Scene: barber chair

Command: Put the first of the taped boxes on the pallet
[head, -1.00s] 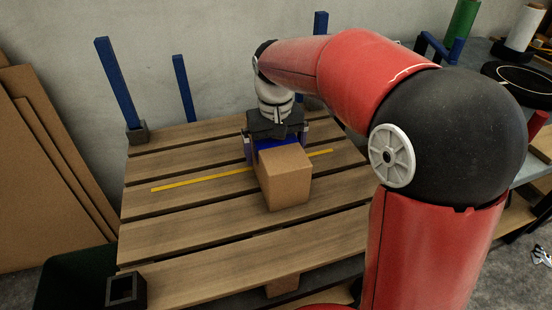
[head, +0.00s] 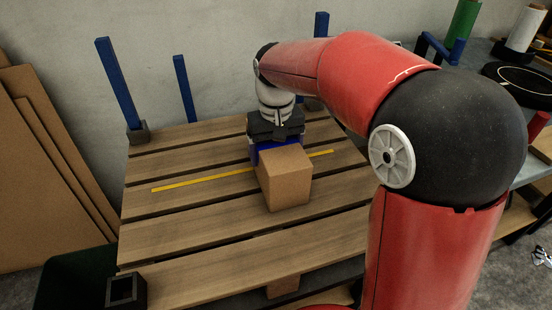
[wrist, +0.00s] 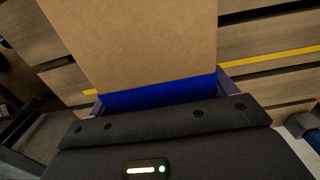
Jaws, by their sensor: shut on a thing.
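The cardboard box (head: 288,182) has a blue tape band (wrist: 160,93) at its end nearest my gripper. It is over the slatted wooden pallet (head: 190,217), across or just beside a yellow line (head: 200,180). I cannot tell for sure whether its underside touches the slats. My gripper (head: 276,148) is shut on the taped end of the box, at its far side in the head view. In the wrist view the box (wrist: 140,42) fills the upper middle, with a finger along each side of the tape. The fingertips are mostly hidden by the box.
Blue posts (head: 118,85) stand at the pallet's back corners and edge. An empty dark post socket (head: 126,290) is at the front left. Cardboard sheets (head: 45,170) lean against the wall at left. A bench with rolls (head: 463,32) is at right. The pallet's left and front slats are clear.

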